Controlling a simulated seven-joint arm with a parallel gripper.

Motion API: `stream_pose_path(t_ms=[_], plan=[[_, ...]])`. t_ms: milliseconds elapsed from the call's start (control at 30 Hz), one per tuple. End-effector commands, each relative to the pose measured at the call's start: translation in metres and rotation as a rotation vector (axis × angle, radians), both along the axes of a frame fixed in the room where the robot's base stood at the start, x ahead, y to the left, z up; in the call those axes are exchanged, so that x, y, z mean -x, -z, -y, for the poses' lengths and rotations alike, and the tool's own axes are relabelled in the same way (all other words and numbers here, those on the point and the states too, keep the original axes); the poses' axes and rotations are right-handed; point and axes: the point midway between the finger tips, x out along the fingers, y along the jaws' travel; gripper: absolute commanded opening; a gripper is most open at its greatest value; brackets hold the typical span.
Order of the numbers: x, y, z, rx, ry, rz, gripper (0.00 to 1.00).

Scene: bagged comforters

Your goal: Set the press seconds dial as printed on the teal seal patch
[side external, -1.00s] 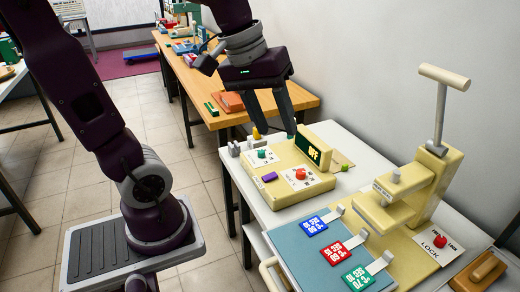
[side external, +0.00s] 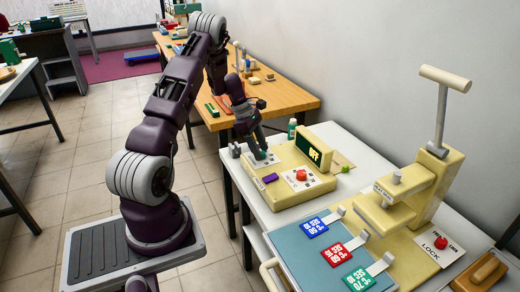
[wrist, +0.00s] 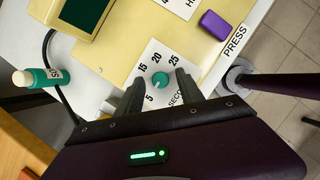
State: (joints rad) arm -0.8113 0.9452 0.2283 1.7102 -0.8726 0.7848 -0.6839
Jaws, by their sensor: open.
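The seconds dial is a teal knob (wrist: 160,80) on a white card printed 5, 15, 20, 25 and part of "SECONDS". I cannot tell where its pointer is set. My gripper (wrist: 159,76) is open, with one finger on each side of the knob; contact is not clear. In the side view my gripper (side external: 257,151) reaches down over the dial card on the cream press control box (side external: 318,194). The teal seal patch (side external: 358,278) lies on the blue mat at the front; its print is upside down and too small to read surely.
Blue (side external: 314,225) and red (side external: 336,254) patches lie beside the teal one. A display (side external: 314,152) reads OFF. A red knob (side external: 301,175) and purple block (side external: 270,178) sit on the box. The lever press (side external: 425,190) stands right. A teal-and-white bottle (wrist: 40,77) is near my gripper.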

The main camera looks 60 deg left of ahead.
Motion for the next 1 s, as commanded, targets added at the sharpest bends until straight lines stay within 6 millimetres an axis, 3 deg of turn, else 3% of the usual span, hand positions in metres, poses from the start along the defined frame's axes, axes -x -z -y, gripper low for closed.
stream_pose_path(t_ms=[267,500,1000], plan=[[-0.0011,0.0031,0.0011,-0.001,0.001,0.001,0.44],[-0.0011,0.0028,0.0011,-0.001,0.001,0.001,0.00],[-0.0019,0.0030,0.0001,-0.002,0.119,0.001,0.00]])
